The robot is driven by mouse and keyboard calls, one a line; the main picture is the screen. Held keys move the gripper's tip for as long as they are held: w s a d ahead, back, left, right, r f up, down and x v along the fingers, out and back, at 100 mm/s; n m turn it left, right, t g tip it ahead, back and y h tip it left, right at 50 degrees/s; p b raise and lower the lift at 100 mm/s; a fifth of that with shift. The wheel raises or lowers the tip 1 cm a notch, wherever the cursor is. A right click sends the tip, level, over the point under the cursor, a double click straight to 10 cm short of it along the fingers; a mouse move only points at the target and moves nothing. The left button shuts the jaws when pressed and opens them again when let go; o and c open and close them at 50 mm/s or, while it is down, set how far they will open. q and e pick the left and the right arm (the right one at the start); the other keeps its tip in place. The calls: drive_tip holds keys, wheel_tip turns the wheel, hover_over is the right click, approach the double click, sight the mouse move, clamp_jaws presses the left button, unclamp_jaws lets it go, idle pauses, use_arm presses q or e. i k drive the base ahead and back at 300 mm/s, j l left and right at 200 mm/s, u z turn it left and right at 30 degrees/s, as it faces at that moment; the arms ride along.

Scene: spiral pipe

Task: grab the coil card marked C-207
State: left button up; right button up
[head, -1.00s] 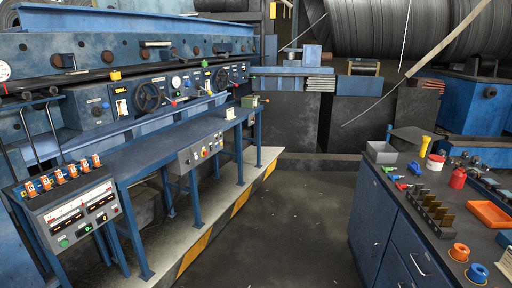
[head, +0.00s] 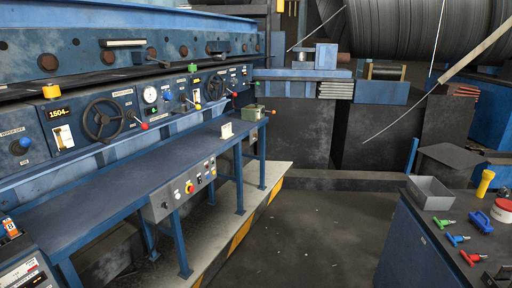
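A small cream card-like piece (head: 226,130) stands upright on the long blue bench, toward its far end. A white card or label (head: 63,137) shows on the blue control panel at the left, below the display. A smaller pale one (head: 196,97) is farther along the same panel. No marking can be read on any of them, so I cannot tell which, if any, is C-207. Neither of my grippers is in view.
The blue bench (head: 110,190) runs along the left, with a button box (head: 184,190) on its front. A cabinet at right bears a grey tray (head: 429,192), a yellow torch-like item (head: 485,183) and coloured tools. The dark floor (head: 310,235) between is clear.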

sight(226, 130)
drive_tip(key=i+u, duration=0.1)
drive_tip(key=i, duration=0.7)
drive_tip(key=i+l+u, duration=0.1)
drive_tip(key=i, duration=0.7)
drive_tip(key=i+l+u, duration=0.25)
drive_tip(key=i+u, duration=0.25)
drive_tip(key=i+l+u, duration=0.5)
drive_tip(key=i+j, duration=0.05)
